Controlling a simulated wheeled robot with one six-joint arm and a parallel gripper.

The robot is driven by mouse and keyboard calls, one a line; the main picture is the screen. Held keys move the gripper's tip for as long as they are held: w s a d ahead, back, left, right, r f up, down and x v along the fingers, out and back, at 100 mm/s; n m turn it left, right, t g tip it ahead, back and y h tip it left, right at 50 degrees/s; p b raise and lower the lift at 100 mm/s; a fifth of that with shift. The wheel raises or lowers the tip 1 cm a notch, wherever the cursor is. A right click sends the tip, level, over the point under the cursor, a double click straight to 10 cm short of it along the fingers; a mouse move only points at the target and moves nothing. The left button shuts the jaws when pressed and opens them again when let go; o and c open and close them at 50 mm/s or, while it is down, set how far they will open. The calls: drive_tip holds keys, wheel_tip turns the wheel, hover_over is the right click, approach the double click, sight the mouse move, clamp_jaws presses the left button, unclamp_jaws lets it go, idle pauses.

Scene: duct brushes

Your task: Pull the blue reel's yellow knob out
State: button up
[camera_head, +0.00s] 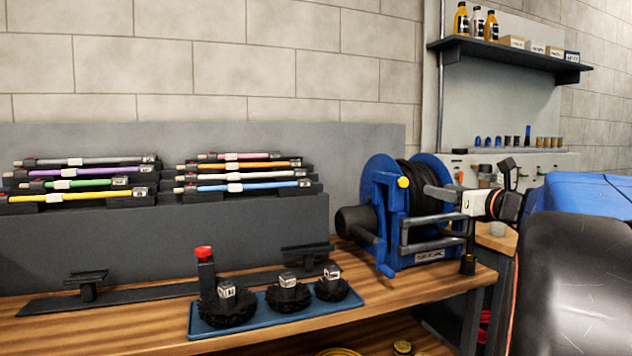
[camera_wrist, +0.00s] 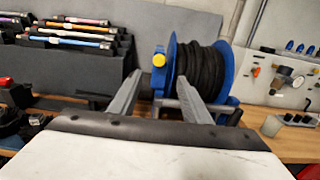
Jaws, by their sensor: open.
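The blue reel (camera_head: 376,172) stands on the wooden bench, wound with black hose. It also shows in the wrist view (camera_wrist: 229,76). Its round yellow knob (camera_head: 404,182) sits near the top of the blue side frame. In the wrist view the yellow knob (camera_wrist: 159,60) appears just beyond and between my fingertips. My gripper (camera_head: 432,191) is open and empty, to the right of the knob in the head view and in front of the hose. Both grey fingers of my gripper (camera_wrist: 163,84) show in the wrist view, apart from each other. I see no contact with the knob.
A blue tray (camera_head: 300,314) with several black round brushes lies left of the reel. A grey rack (camera_head: 150,235) holds several coloured rods behind. A shelf (camera_head: 510,55) with bottles and boxes hangs at upper right. The reel's front bars are close below my gripper.

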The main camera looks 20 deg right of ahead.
sight(405, 182)
drive_tip(key=w, duration=1.7)
drive_tip(key=shift+s, duration=0.1)
drive_tip(key=shift+c, duration=0.6)
